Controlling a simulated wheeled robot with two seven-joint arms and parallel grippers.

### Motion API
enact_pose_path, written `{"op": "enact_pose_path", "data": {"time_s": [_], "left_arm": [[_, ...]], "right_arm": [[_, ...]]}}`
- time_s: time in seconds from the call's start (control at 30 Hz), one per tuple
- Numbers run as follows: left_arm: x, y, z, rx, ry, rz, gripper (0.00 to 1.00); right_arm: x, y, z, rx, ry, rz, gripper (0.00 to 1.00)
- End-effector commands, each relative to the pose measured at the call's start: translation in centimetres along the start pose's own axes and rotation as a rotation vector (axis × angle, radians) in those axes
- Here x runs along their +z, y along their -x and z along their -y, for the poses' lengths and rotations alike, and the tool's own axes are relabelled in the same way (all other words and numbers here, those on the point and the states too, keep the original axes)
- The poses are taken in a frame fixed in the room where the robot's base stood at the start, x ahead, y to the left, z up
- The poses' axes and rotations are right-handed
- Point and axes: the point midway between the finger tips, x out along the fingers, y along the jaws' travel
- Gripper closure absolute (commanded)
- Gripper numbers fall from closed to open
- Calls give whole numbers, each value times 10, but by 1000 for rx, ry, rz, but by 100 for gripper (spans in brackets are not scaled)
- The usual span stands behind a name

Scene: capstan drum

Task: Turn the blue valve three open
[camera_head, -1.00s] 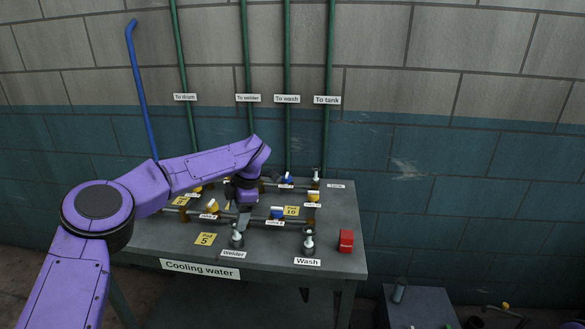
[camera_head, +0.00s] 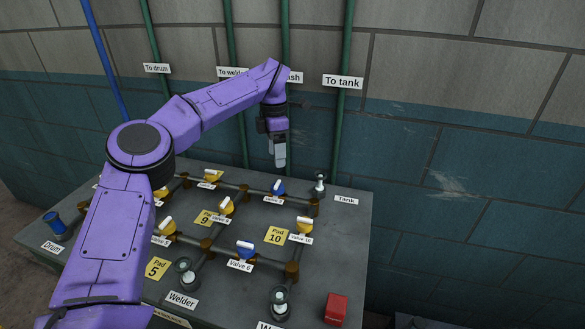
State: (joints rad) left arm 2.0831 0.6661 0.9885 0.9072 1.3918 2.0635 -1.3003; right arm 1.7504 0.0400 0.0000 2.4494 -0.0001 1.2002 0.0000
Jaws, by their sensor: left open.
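My left gripper (camera_head: 279,161) is open and points down. It hangs in the picture just above a blue valve (camera_head: 278,187) on the back pipe run, apart from it as far as I can see. That valve has a white-topped handle, and its label (camera_head: 273,198) is too small to read the number. A second blue valve (camera_head: 245,250), labelled Valve 6, sits on the front run. My right gripper is out of view.
Yellow valves, one (camera_head: 303,228) labelled Valve 10, and brass pipe joints stand around on the grey table (camera_head: 345,240). A red block (camera_head: 335,309) sits at the front right. Green pipes (camera_head: 342,150) rise along the wall behind. My arm hides part of the table's left.

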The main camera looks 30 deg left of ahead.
Motion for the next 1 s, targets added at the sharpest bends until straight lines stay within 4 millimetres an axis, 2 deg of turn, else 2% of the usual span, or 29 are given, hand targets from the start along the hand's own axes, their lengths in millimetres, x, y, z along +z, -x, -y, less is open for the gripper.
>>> {"op": "enact_pose_path", "data": {"time_s": [0.07, 0.17, 0.43, 0.6, 0.73, 0.93, 0.97, 1.0], "left_arm": [[0, 0, 0, -5, 0, 5, 31], [0, -11, 0, -7, -2, 5, 31], [2, -70, 2, -9, -4, 2, 31], [2, -96, 1, -6, -2, 4, 31], [0, -104, 1, -5, 0, 5, 31], [0, -104, 0, -4, 0, 5, 31], [0, -104, 0, -4, 0, 5, 35], [0, -104, 0, -4, 0, 5, 48]], "right_arm": [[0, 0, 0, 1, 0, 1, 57], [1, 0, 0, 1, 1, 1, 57], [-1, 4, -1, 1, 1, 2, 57], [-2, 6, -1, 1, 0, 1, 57], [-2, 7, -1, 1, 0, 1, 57], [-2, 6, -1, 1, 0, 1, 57], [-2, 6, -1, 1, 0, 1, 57], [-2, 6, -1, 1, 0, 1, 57]]}}
